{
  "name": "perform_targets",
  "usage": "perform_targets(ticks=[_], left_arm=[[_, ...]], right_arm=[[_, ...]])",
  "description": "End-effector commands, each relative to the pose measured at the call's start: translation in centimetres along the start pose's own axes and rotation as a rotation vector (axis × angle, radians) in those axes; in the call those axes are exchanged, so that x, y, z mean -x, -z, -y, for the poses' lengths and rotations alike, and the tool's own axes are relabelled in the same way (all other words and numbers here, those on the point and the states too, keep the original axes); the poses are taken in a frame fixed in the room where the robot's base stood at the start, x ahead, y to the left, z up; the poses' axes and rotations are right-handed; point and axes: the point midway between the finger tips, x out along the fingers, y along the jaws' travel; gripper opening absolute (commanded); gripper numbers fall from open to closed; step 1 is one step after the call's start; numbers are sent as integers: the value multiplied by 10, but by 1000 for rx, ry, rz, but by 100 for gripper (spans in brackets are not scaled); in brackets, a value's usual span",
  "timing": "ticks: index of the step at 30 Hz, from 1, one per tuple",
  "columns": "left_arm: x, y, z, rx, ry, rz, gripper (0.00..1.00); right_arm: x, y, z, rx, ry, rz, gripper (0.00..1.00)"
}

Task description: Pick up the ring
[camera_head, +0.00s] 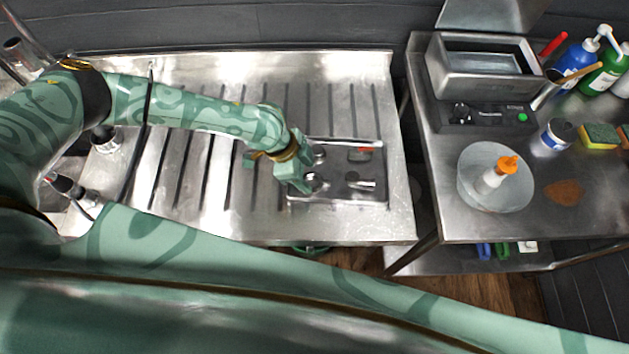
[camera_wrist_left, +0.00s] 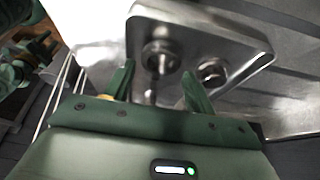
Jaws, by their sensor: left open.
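My left gripper (camera_head: 307,174) is over the left part of a shallow metal tray (camera_head: 338,199) on the ribbed steel drainboard. In the left wrist view the two green fingers of the gripper (camera_wrist_left: 160,88) stand apart with nothing held between them. A round metal piece with a dark centre (camera_wrist_left: 160,57) lies in the tray (camera_wrist_left: 203,27) just beyond the fingertips. A second round piece (camera_wrist_left: 212,72) lies to its right. I cannot tell for sure which of them is the ring. A small, narrow metal piece (camera_wrist_left: 150,95) shows between the fingers. My right gripper is not in view.
The tray also holds a flat dark piece (camera_head: 360,155) and a shiny metal piece (camera_head: 362,184). The drainboard (camera_head: 200,215) is otherwise mostly bare.

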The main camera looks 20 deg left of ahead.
Motion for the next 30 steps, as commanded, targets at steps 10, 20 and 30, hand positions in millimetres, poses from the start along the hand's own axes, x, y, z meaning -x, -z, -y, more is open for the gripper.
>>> perform_targets(ticks=[10, 20, 30], left_arm=[[-29, 1, 0, 0, 0, 1, 55], [-28, 2, 1, 0, 0, 0, 20], [-18, 6, 1, 0, 1, -2, 20]], right_arm=[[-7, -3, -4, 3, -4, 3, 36], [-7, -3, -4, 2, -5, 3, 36], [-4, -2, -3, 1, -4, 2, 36]])
